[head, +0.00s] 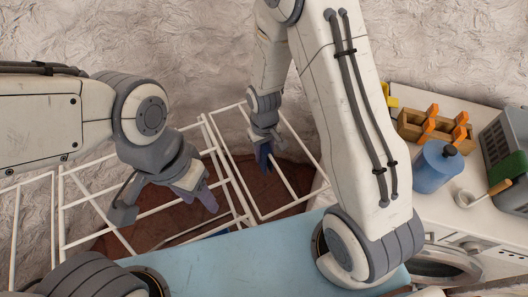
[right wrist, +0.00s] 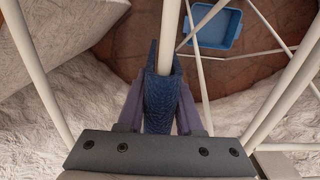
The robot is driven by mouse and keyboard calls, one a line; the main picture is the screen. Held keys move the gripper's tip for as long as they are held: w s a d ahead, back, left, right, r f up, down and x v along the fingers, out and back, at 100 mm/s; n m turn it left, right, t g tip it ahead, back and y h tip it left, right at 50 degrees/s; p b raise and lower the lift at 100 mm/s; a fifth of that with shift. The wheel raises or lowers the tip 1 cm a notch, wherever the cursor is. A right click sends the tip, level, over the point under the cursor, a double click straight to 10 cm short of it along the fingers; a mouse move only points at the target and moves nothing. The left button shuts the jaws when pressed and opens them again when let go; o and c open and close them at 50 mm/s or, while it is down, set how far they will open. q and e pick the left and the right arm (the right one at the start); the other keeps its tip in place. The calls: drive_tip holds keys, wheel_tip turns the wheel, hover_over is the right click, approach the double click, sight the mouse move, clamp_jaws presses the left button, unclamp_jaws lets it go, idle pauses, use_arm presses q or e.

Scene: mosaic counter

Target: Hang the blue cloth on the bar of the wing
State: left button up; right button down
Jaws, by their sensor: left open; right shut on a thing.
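The blue cloth (right wrist: 161,100) is pinched between the fingers of my right gripper (right wrist: 160,112). In the right wrist view a white bar (right wrist: 172,28) meets the cloth's far end, with cloth showing on both sides of it. Whether the cloth rests on the bar is hidden. In the head view my right gripper (head: 264,150) is low over the right part of the white drying rack (head: 236,182), with a little blue showing at its tips. My left gripper (head: 198,197) is open and empty over the rack's middle bars.
A light blue padded board (head: 235,265) lies in front of the rack. A white counter at right holds a wooden block holder (head: 425,128), a blue jar (head: 435,168) and a grey crate (head: 508,135). A blue tub (right wrist: 213,40) sits on the brown floor below.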

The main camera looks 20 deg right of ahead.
drive_tip(key=c, duration=0.5)
unclamp_jaws()
wheel_tip(320, 180, up, 10)
drive_tip(key=shift+r+b, duration=0.25)
drive_tip(key=shift+b, duration=0.05)
drive_tip(key=shift+s+a+r, duration=0.15)
drive_tip(key=shift+a+r, duration=0.1)
drive_tip(key=s+a+r+n, duration=0.2)
drive_tip(key=s+a+r, duration=0.1)
drive_tip(key=s, duration=0.6)
drive_tip(key=s+a+r+n+y, duration=0.1)
drive_tip(key=s+a+r+n, duration=0.2)
drive_tip(key=s+r, duration=0.3)
drive_tip(key=s+a, duration=0.1)
drive_tip(key=s, duration=0.3)
drive_tip(key=shift+s+r, duration=0.2)
drive_tip(key=shift+s, duration=0.05)
drive_tip(key=shift+a, duration=0.1)
